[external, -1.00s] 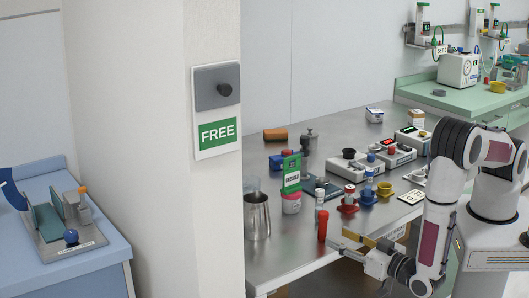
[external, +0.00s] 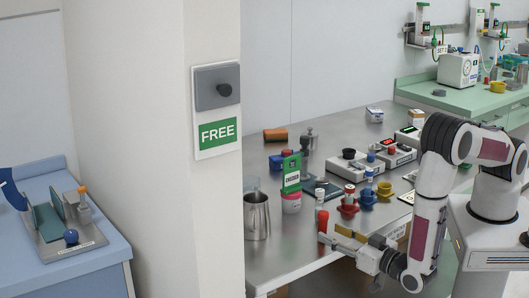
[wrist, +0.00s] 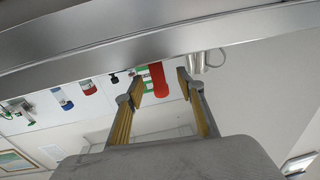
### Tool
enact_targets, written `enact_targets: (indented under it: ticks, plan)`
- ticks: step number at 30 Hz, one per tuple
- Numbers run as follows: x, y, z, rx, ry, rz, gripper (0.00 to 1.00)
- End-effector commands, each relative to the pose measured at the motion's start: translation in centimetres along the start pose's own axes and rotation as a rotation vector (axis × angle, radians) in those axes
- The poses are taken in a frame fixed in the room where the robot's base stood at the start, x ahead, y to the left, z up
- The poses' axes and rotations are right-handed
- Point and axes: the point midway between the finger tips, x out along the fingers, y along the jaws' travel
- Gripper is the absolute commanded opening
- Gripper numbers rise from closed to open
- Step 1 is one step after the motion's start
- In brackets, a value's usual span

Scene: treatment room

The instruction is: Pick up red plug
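The red plug (external: 322,220) is an upright red cylinder near the front edge of the metal table. In the wrist view the red plug (wrist: 157,75) shows between my two fingertips, with a gap on each side. My gripper (external: 331,235) reaches in low over the table edge from the right, its fingertips at the plug's lower part, which they partly hide. In the wrist view my gripper (wrist: 161,83) is open, with yellow pads along the fingers. Whether the plug is fully between the fingers or just beyond them is hard to tell.
A metal jug (external: 256,215) stands left of the plug. A red-capped vial (external: 349,193), a red egg-cup-like holder (external: 348,208), a blue cup (external: 367,195) and a green-labelled bottle (external: 291,175) stand behind. The table's front edge (external: 300,277) runs just below my gripper.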

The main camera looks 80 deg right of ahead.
Motion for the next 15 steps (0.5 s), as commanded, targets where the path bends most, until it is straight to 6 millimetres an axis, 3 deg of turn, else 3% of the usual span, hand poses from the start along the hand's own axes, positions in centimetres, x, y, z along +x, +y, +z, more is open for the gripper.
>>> enact_targets:
  ticks: [8,15]
  plan:
    - [0.4,0.1,-0.2,0.000,0.000,0.001,0.38]
    - [2.2,0.5,-1.2,0.001,0.000,0.003,0.38]
